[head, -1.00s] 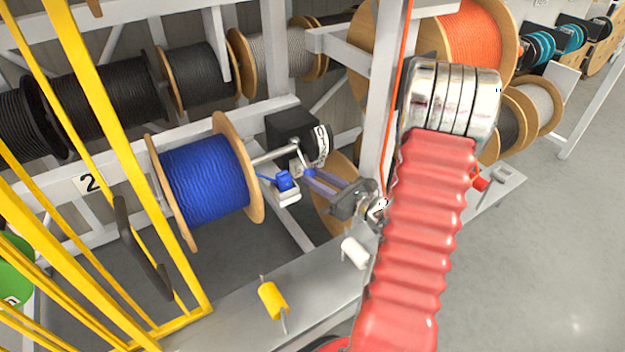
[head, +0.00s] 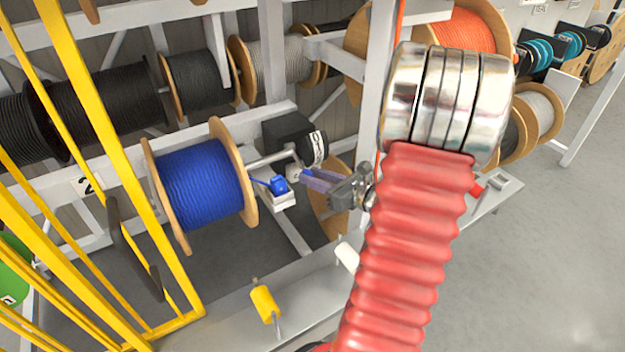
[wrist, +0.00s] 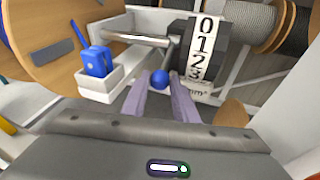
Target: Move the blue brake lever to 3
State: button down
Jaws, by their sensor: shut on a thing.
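The blue brake lever shows in the wrist view as a round blue knob (wrist: 159,77) at the tips of my two pale purple fingers. My gripper (wrist: 161,82) is shut on this knob. A white scale (wrist: 203,48) marked 0, 1, 2, 3 from top to bottom stands just right of the knob, on a black housing. In the picture the knob is about level with the 3; I cannot tell its exact setting. In the head view my gripper (head: 304,178) reaches left to below the black housing (head: 288,137); the knob is not clear there.
A blue block-like tool (wrist: 97,61) sits in a white tray (wrist: 108,86) left of my fingers. The blue cable reel (head: 199,185) is beyond the tray. Yellow bars (head: 125,170) stand at left, and a white upright (head: 380,90) is near my arm.

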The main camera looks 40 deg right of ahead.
jog(key=shift+d+r, duration=0.1)
jog(key=shift+r, duration=0.15)
jog(key=c, duration=1.9)
grip_release()
jog(key=o, duration=0.5)
jog(key=shift+f, duration=0.15)
jog(key=shift+c, duration=0.2)
jog(key=a+v, duration=0.1)
jog(key=v, duration=1.2)
jog(key=shift+s+d, duration=0.4)
jog(key=shift+d, duration=0.1)
jog(key=shift+w+a, duration=0.1)
